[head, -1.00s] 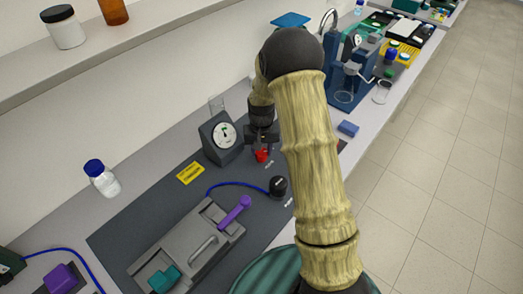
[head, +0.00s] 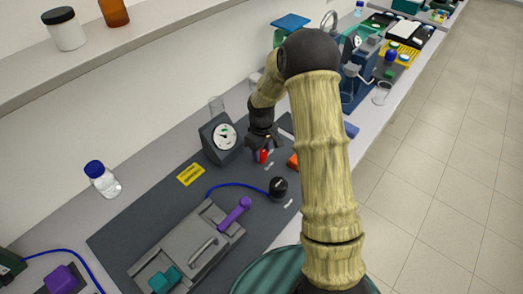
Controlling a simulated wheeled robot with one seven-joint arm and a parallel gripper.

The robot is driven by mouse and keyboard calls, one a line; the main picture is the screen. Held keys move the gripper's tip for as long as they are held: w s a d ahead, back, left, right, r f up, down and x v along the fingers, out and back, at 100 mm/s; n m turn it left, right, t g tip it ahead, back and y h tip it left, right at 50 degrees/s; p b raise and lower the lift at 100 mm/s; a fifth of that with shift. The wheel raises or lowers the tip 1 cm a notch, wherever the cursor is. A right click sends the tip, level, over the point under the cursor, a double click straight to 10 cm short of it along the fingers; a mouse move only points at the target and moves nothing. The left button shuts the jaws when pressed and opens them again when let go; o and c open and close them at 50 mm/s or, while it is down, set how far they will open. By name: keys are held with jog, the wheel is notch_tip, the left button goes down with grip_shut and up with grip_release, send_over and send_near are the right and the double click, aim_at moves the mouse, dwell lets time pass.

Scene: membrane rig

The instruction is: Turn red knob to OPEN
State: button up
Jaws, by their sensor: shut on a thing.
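The red knob (head: 263,156) stands on the dark grey mat (head: 130,229), just right of the dial gauge (head: 221,138). My gripper (head: 262,150) points down over the knob from above and is shut on it. The knob's upper part is hidden between the fingers. Small white labels lie on the mat beside the knob, too small to read.
A grey rig with a purple lever (head: 235,214) and a teal knob (head: 165,280) lies at the front. A black bulb (head: 278,186) with a blue tube and an orange block (head: 293,161) are near the knob. A blue-capped bottle (head: 102,179) stands left.

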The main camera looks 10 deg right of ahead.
aim_at(261, 153)
jog(key=shift+w+r, duration=0.1)
dwell(0.4)
jog(key=o, duration=1)
notch_tip(261, 153, up, 17)
jog(key=shift+r+b, duration=0.15)
jog(key=shift+b, duration=0.95)
jog(key=s+f+m+t, duration=0.1)
jog(key=s+m, duration=0.1)
jog(key=s, duration=0.5)
jog(key=s+f+m, duration=0.2)
jog(key=s, duration=0.5)
jog(key=s+f+m+t, duration=0.1)
jog(key=s+m, duration=0.2)
jog(key=s, duration=0.4)
jog(key=shift+f+t, duration=0.3)
jog(key=shift+f, duration=0.1)
